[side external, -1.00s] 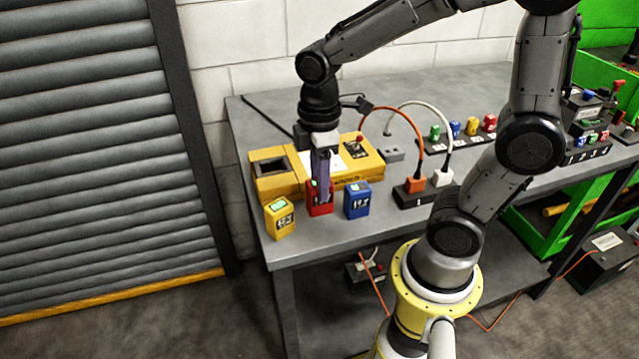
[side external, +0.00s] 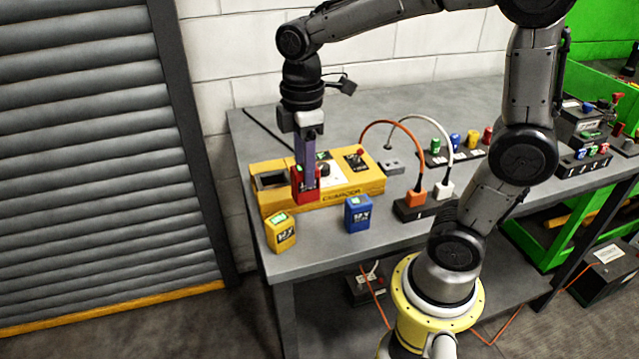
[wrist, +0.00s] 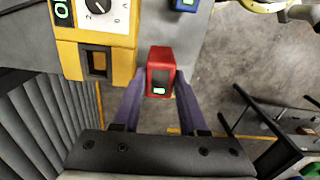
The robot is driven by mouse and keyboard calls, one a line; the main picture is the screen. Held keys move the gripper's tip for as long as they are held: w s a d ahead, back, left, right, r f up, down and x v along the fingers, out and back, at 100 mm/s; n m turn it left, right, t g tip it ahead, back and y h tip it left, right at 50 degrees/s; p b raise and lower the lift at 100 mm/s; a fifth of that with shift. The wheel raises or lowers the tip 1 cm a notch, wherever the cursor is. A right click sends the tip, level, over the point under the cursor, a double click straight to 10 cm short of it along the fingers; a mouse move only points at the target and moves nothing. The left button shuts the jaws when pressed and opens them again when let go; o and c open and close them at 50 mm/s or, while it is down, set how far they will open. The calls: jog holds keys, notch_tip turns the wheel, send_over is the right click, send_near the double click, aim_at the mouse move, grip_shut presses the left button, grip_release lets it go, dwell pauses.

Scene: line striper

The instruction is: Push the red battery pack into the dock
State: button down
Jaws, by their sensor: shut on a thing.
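The red battery pack (side external: 304,184) is held upright between the fingers of my gripper (side external: 306,172), raised above the table. In the wrist view the red pack (wrist: 160,72) sits between the two purple fingers of my gripper (wrist: 153,100), with a green display on its top. The dock is a dark rectangular opening in the left end of the yellow unit (side external: 350,187). This opening (side external: 270,180) looks empty and also shows in the wrist view (wrist: 97,63), left of the red pack. The pack is in front and to the right of the opening in the side view, apart from it.
A yellow pack (side external: 281,232) and a blue pack (side external: 357,213) stand on the table (side external: 315,250) in front of the unit. An orange plug (side external: 416,197) and a white plug (side external: 444,188) with looping cables stand to the right. A red-knobbed lever (side external: 359,154) rises from the unit.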

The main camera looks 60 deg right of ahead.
jog(key=w+d+r, duration=0.3)
jog(key=w+d, duration=0.3)
jog(key=w, duration=0.6)
jog(key=shift+m, duration=0.4)
jog(key=shift+s+f, duration=0.2)
jog(key=shift+f, duration=2.5)
jog(key=shift+f, duration=2.05)
jog(key=shift+c, duration=1.8)
grip_release()
jog(key=o, duration=0.3)
